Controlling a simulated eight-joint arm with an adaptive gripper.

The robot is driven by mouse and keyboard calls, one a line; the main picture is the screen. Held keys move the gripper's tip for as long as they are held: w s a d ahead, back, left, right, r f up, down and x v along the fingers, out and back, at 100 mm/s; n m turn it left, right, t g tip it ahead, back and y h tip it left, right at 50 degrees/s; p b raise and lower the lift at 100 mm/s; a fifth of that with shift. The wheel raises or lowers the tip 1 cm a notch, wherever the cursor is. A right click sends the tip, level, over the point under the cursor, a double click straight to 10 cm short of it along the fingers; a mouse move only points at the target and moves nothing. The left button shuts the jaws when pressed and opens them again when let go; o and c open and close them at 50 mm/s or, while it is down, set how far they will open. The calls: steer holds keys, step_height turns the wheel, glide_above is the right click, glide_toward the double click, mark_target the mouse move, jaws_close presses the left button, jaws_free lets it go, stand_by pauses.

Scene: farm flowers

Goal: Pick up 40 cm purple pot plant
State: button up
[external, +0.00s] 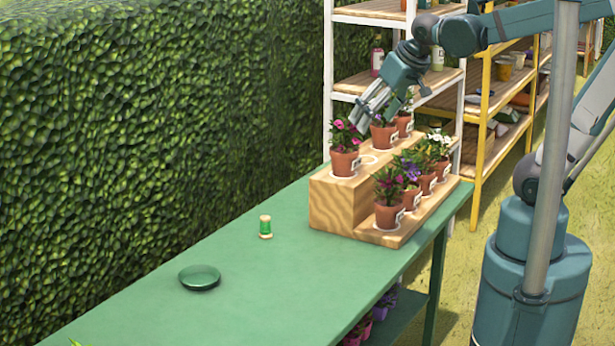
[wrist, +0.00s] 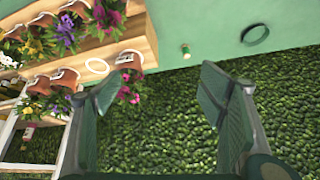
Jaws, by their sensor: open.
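Purple flowers show in two places on a stepped wooden stand (external: 337,208). One purple-flowered pot (external: 411,198) is on the lower step, also in the wrist view (wrist: 66,32). An upper-step pot (external: 380,137), partly hidden by my gripper, seems to have purple flowers too. It appears in the wrist view (wrist: 64,79) beside my left finger. The labels are too small to read, so I cannot tell which is 40 cm. My gripper (external: 366,114) is open and empty above the upper step, tilted down; its spread fingers (wrist: 158,88) show hedge between them.
A pink-flowered pot (external: 344,162) stands at the upper step's near end, beside an empty white ring (wrist: 97,66). Other pots crowd the lower step. A small green-and-cream container (external: 265,227) and green dish (external: 199,278) sit on the otherwise clear green table (external: 290,290).

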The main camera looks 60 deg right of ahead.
steer(key=w+d+r+m+g+h+p, duration=0.1)
steer(key=w+d+m+p, duration=0.25)
steer(key=w+d, duration=0.45)
steer(key=m+g+h+p, duration=0.2)
steer(key=m+g+p, duration=0.35)
steer(key=m, duration=0.55)
glide_toward(383, 127)
steer(key=shift+s+d+f+t, duration=0.1)
steer(key=shift+f+t, duration=0.15)
steer(key=shift+f, duration=0.7)
steer(key=shift+d+f, duration=0.3)
steer(key=shift+f, duration=0.1)
steer(key=shift+x, duration=1.2)
steer(key=shift+d, duration=0.1)
